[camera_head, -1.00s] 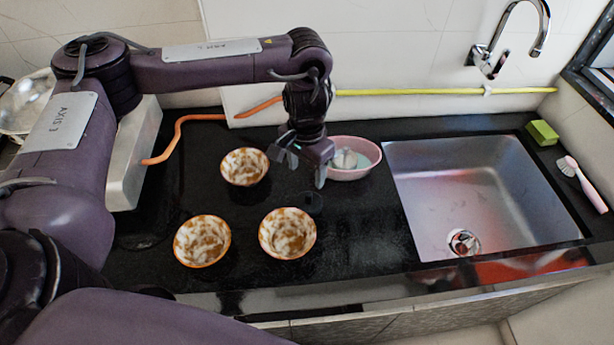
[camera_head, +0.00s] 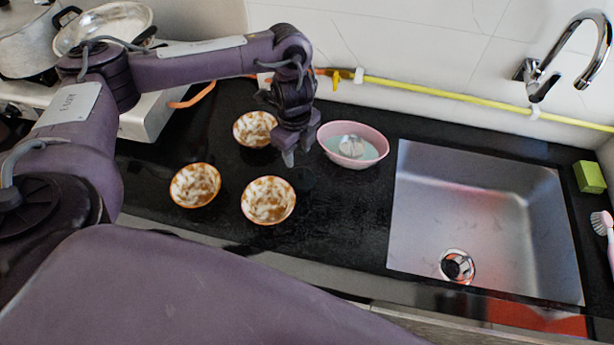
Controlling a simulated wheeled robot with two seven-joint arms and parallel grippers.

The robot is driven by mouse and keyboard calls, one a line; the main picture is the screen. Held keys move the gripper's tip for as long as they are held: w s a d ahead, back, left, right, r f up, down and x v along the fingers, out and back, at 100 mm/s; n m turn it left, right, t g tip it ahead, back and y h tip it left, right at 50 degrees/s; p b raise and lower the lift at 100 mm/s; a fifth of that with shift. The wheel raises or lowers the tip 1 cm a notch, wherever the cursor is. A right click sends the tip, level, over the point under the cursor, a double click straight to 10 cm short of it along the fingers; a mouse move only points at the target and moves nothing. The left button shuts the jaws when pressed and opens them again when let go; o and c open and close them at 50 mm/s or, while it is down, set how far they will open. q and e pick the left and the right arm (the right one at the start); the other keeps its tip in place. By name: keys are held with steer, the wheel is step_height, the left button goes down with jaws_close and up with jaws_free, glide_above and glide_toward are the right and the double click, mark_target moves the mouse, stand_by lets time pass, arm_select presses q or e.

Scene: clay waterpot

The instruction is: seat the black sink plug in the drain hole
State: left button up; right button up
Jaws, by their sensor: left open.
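The black sink plug (camera_head: 303,179) is a dark round shape on the black counter, hard to make out, just right of the front bowl. My left gripper (camera_head: 294,155) points down, open and empty, above and slightly behind the plug. Whether its fingertips touch anything is hard to tell, but I see a gap between them and the plug. The drain hole (camera_head: 457,266) has a shiny metal ring and lies in the front part of the steel sink (camera_head: 500,215), to the right. My right gripper is not in view.
Three stained bowls stand left of the plug: front (camera_head: 268,200), left (camera_head: 195,185) and back (camera_head: 254,128). A pink basin (camera_head: 353,145) stands behind the plug. A tap (camera_head: 560,65) overhangs the sink's back. A green sponge (camera_head: 589,177) and brush (camera_head: 602,226) lie at right.

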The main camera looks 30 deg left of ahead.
mark_target(301, 170)
arm_select(q)
steer(key=f, duration=0.3)
steer(key=shift+s+d+f+b, duration=0.15)
steer(key=shift+s+f+b, duration=0.05)
steer(key=shift+f+b, duration=0.1)
steer(key=shift+w+d+f+b, duration=0.1)
steer(key=shift+d+f+b, duration=0.2)
steer(key=shift+f, duration=0.35)
steer(key=shift+d+f+b, duration=0.15)
steer(key=shift+d+f, duration=0.2)
steer(key=shift+f, duration=0.25)
steer(key=shift+a, duration=0.3)
steer(key=c, duration=0.5)
jaws_close()
steer(key=shift+d, duration=0.1)
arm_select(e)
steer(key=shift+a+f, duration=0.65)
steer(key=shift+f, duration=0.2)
